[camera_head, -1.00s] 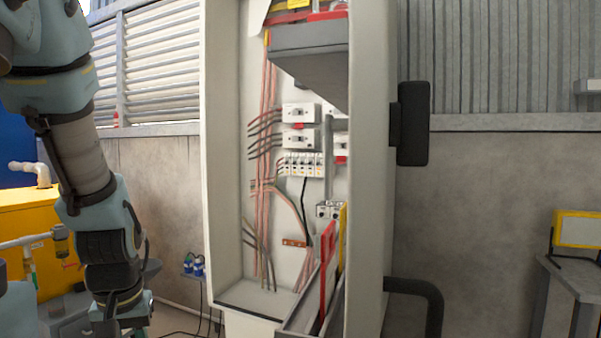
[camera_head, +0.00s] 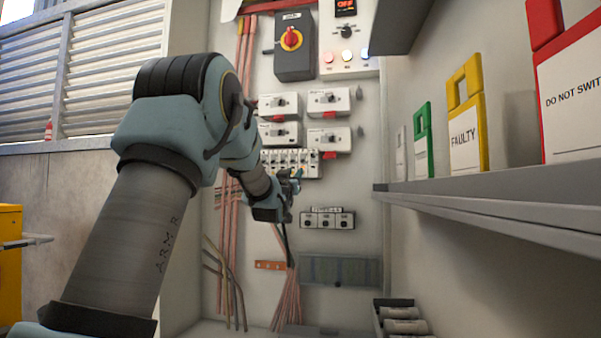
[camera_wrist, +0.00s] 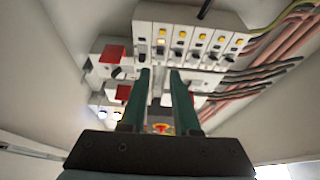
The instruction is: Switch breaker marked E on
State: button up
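A row of small white breakers (camera_head: 290,162) is mounted mid-height on the cabinet's back panel. In the wrist view the breaker row (camera_wrist: 190,44) appears upside down, with yellow marks and small toggles. The letters are too small to read, so I cannot tell which breaker is E. My gripper (camera_head: 293,183) is at the row's lower edge in the head view, partly covering it. In the wrist view its two green fingers (camera_wrist: 160,78) are apart, pointing at the row, with nothing held between them. I cannot tell whether the tips touch a breaker.
Larger white switch units (camera_head: 279,104) sit above the row, with a red-yellow rotary switch (camera_head: 291,39) higher up. A terminal block (camera_head: 327,219) is below. A shelf (camera_head: 480,205) with coloured tags, including a yellow FAULTY tag (camera_head: 466,125), lines the right wall. Cables (camera_head: 230,180) run at left.

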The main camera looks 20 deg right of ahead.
aim_at(302, 162)
jog(key=p+x, duration=0.2)
jog(key=x, duration=0.7)
jog(key=shift+w+d, duration=0.15)
jog(key=shift+w, duration=0.2)
grip_shut()
